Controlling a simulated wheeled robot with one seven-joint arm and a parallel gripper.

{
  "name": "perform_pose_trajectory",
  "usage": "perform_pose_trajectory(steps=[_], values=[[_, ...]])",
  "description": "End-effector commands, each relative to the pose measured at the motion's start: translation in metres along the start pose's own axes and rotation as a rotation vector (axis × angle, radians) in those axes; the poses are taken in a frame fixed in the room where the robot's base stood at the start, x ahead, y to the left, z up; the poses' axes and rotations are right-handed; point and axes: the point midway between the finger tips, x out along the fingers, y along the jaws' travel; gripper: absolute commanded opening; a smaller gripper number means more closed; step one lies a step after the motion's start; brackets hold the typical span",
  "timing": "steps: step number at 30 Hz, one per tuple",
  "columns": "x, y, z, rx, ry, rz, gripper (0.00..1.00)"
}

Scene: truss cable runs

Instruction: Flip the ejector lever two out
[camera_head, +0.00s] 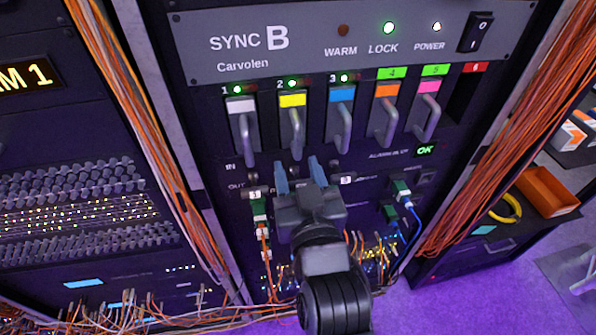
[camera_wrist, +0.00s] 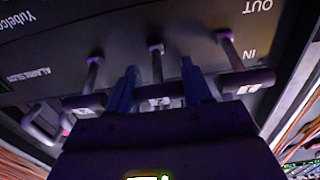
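Ejector lever two (camera_wrist: 157,66) is the middle of three T-shaped levers in the wrist view, with a thin stem and a dark crossbar. Its crossbar lies between the two blue fingers of my gripper (camera_wrist: 160,85). The fingers are apart, one on each side; I cannot tell whether they touch it. Lever one (camera_wrist: 232,55) is to the right and lever three (camera_wrist: 91,76) to the left, in a similar pose. In the head view my gripper (camera_head: 298,174) is at the panel below the card row and hides lever two. Lever labels 1 (camera_head: 255,195) and 3 (camera_head: 346,181) show beside it.
Cards with handles, such as the yellow (camera_head: 292,101) and blue (camera_head: 342,95) ones, stick out above my gripper. A green connector with a blue cable (camera_head: 403,192) is to the right, and a green connector (camera_head: 260,210) with orange cable to the left. Orange cable bundles flank the rack.

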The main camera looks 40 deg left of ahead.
Motion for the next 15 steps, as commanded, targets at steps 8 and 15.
perform_pose_trajectory(steps=[8,15], values=[[-0.0002,0.0,0.0,0.0,0.0,0.0,0.21],[-0.0004,0.0,0.002,0.0,0.008,0.0,0.19]])
